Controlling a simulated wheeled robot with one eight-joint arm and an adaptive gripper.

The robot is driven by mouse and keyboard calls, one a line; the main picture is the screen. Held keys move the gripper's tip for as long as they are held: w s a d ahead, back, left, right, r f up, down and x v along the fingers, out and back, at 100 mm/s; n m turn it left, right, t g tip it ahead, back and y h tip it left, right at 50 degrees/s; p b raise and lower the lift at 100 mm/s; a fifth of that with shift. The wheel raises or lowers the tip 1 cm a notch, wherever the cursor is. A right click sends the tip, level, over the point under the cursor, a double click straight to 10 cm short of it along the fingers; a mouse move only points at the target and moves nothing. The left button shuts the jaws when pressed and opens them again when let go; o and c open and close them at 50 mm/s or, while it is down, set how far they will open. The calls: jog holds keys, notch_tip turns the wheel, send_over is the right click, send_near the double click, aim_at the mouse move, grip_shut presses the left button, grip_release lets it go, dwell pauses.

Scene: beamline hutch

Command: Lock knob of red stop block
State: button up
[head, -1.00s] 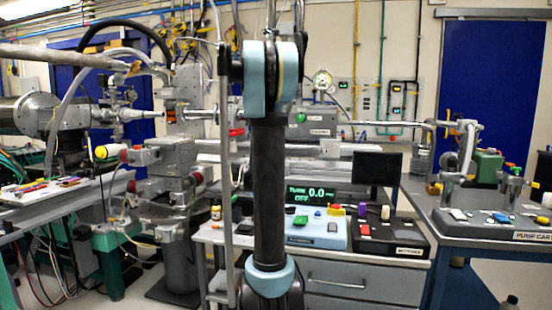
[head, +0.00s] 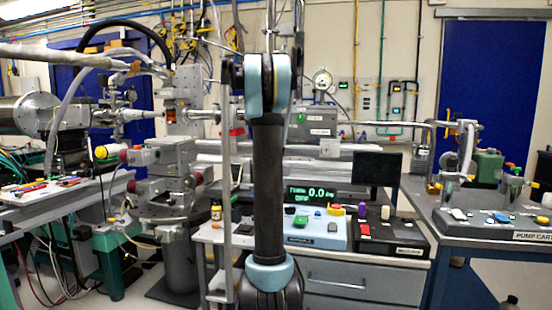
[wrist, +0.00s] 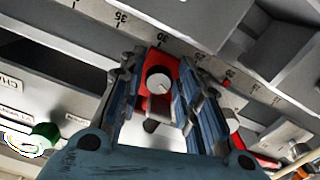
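The red stop block (wrist: 172,73) sits on a grey rail with a printed number scale in the wrist view. Its round, pale knob (wrist: 158,83) with a small mark on its face points toward the camera. My gripper (wrist: 162,68) is open, with one blue-grey finger on each side of the knob and visible gaps between. I cannot tell how deep the fingertips reach past the knob. In the head view my arm stands in front of the rail area, and the gripper is hidden.
A green knob (wrist: 46,131) on a labelled panel lies at lower left in the wrist view. Another pale knob (wrist: 232,122) is close by the right finger. In the head view, control boxes (head: 318,234) and a monitor (head: 377,169) stand on the bench.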

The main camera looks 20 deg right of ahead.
grip_shut()
jog(key=shift+d, duration=0.1)
jog(key=shift+m, duration=1.2)
jog(key=m, duration=0.4)
jog(key=shift+a+m, duration=0.2)
jog(key=shift+m, duration=0.4)
grip_release()
